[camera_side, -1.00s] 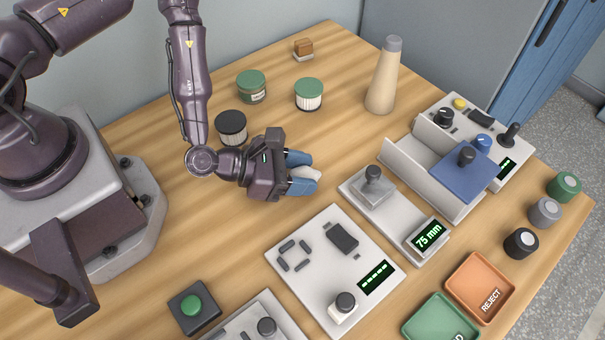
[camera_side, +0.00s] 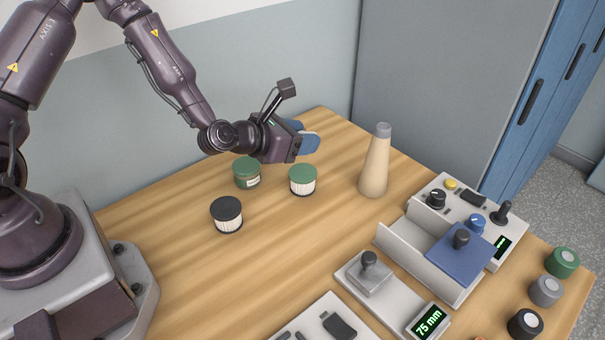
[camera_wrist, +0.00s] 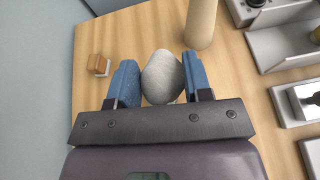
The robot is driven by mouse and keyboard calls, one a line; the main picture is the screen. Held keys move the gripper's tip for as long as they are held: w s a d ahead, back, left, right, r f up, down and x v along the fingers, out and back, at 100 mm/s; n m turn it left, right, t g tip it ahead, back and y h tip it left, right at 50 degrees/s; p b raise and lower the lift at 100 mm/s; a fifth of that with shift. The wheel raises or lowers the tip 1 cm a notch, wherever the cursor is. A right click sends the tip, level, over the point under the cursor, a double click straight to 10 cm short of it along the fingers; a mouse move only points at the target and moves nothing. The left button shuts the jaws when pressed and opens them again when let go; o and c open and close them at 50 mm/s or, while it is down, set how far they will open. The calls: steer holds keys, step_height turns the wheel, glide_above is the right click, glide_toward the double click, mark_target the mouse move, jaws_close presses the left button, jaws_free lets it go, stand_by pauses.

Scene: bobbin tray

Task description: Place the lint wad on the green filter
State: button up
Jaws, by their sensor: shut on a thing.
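The green filter (camera_side: 302,180), a pleated white cylinder with a green top, stands upright on the table in the side view. My gripper (camera_side: 308,143) is above and slightly right of it in that picture, apart from it and raised off the table. In the wrist view, my gripper (camera_wrist: 158,66) is shut on the lint wad (camera_wrist: 162,78), a rounded grey lump between the blue fingers.
A green-lidded jar (camera_side: 247,173) stands left of the filter, and a black-topped filter (camera_side: 227,215) nearer. A tall beige bottle (camera_side: 374,165) stands to the right. A small wooden block (camera_wrist: 99,64) shows in the wrist view. Instruments, including a blue slider block (camera_side: 460,252), fill the right side.

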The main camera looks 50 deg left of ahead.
mark_target(300, 174)
steer(key=shift+w+a+r+n+y, duration=0.1)
steer(key=shift+w+a+n+y, duration=0.35)
steer(key=shift+w+a, duration=0.2)
step_height(300, 174, down, 4)
steer(key=shift+a+r+y, duration=0.1)
steer(key=shift+a+y, duration=0.05)
steer(key=shift+y, duration=0.1)
steer(key=shift+f, duration=2.25)
steer(key=shift+f, duration=0.15)
steer(key=o, duration=0.9)
